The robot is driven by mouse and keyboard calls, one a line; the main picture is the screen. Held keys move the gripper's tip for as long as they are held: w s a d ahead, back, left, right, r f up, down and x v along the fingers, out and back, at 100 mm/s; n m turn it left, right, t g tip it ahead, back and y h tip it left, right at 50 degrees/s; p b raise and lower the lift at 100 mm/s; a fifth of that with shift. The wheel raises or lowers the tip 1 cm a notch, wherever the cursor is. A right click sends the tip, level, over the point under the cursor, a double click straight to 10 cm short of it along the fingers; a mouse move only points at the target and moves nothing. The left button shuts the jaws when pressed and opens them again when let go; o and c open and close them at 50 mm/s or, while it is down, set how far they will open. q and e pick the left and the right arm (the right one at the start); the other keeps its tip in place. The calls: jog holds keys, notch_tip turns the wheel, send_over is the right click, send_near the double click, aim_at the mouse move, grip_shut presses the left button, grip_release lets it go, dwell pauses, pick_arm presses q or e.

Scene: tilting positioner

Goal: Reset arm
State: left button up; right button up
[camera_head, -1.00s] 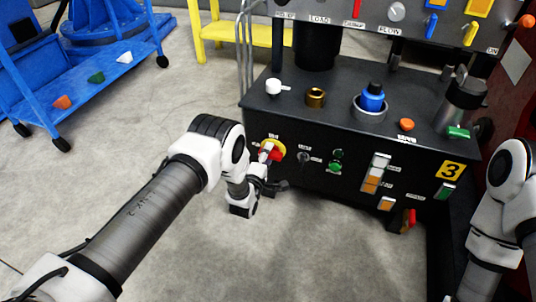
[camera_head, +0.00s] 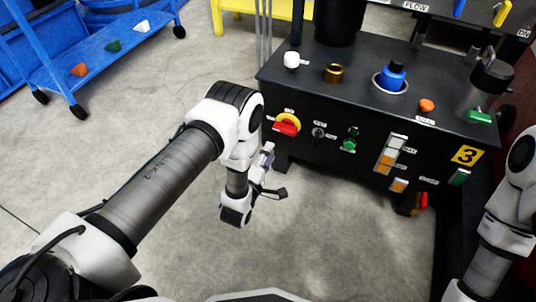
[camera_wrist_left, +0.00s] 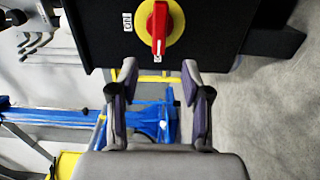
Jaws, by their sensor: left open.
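My left arm comes in from the left in the head view. Its gripper (camera_head: 268,172) hangs in front of the black machine's front panel, below and left of the red rotary switch (camera_head: 287,125) on its yellow disc. In the left wrist view the left gripper (camera_wrist_left: 160,95) has its two fingers spread apart with nothing between them. The red switch handle (camera_wrist_left: 158,28) shows just beyond the fingertips, apart from them. My right arm shows at the right edge; its gripper is out of the picture.
The black machine (camera_head: 290,72) carries a white knob (camera_head: 291,60), a brass ring (camera_head: 333,73), a blue knob (camera_head: 391,75) and an orange button (camera_head: 427,105). A blue cart (camera_head: 98,60) with coloured pieces stands at far left. The floor between is clear.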

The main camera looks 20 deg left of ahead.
pick_arm(q)
jog(key=shift+r, duration=0.1)
notch_tip(320, 180, up, 4)
jog(key=w+a+p, duration=0.1)
jog(key=p, duration=0.1)
jog(key=s+a+f+m+g+p, duration=0.1)
jog(key=s+f+m+g, duration=0.35)
jog(key=s, duration=0.65)
jog(key=s+a+f+m+g+p, duration=0.1)
jog(key=s+m+g, duration=0.55)
jog(key=s, duration=0.55)
jog(key=s+f+m+g, duration=0.2)
jog(key=s+m+g, duration=0.4)
jog(key=s, duration=0.5)
notch_tip(320, 180, up, 38)
jog(key=g+p, duration=0.1)
jog(key=p, duration=3.7)
jog(key=shift+s+a+f+y, duration=0.15)
jog(key=shift+s+f+y, duration=0.1)
jog(key=shift+y, duration=0.05)
